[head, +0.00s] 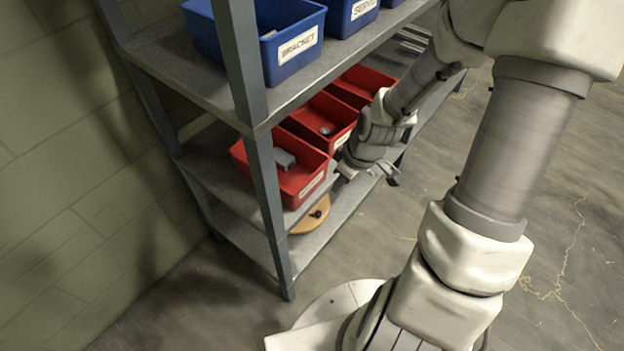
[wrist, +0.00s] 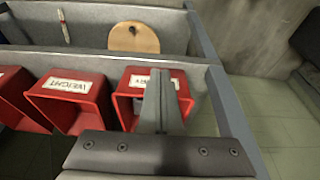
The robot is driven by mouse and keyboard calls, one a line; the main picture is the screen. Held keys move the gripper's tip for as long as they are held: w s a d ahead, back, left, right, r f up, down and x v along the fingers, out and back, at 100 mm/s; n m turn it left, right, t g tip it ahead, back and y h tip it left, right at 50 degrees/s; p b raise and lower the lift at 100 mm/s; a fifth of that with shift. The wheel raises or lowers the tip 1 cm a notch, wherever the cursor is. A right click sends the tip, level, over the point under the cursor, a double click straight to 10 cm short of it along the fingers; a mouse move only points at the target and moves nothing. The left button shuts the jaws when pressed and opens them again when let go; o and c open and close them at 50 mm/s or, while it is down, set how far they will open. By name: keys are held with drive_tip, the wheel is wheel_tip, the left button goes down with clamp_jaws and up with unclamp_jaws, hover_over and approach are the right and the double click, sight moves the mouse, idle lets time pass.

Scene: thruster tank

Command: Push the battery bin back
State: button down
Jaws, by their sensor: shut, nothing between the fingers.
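The nearest red bin (head: 284,172) on the middle shelf holds a grey block; its front label is too small to read for sure, and I take it as the battery bin. It also shows in the wrist view (wrist: 185,92), its white label partly hidden behind my fingers. My gripper (wrist: 158,75) is shut and empty, its fingers lying across this bin's label side. In the head view my gripper (head: 343,175) is just right of the bin's front face. I cannot tell whether the fingertips touch it.
A red bin labelled WEIGHT (wrist: 68,100) stands beside it, with another red bin (wrist: 18,98) further along. Blue bins, one labelled BRACKET (head: 297,45), stand on the shelf above. A grey shelf post (head: 268,190) is close by. A round wooden piece (wrist: 133,37) lies on the bottom shelf.

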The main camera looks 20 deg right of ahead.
sight(309, 182)
drive_tip(key=b+x, duration=0.2)
drive_tip(key=x, duration=0.1)
drive_tip(key=w+a+b+x, duration=0.1)
drive_tip(key=b+x, duration=0.1)
drive_tip(key=x, duration=0.2)
drive_tip(key=w+b+x, duration=0.1)
drive_tip(key=b+x, duration=0.1)
drive_tip(key=x, duration=0.2)
drive_tip(key=shift+a+r, duration=0.25)
drive_tip(key=shift+r, duration=0.05)
drive_tip(key=shift+w+a+r+b, duration=0.1)
drive_tip(key=shift+w+a+b, duration=0.25)
drive_tip(key=shift+w, duration=0.1)
drive_tip(key=shift+w+a, duration=0.95)
drive_tip(key=shift+w, duration=0.35)
drive_tip(key=shift+s+d, duration=0.15)
drive_tip(key=shift+s, duration=0.05)
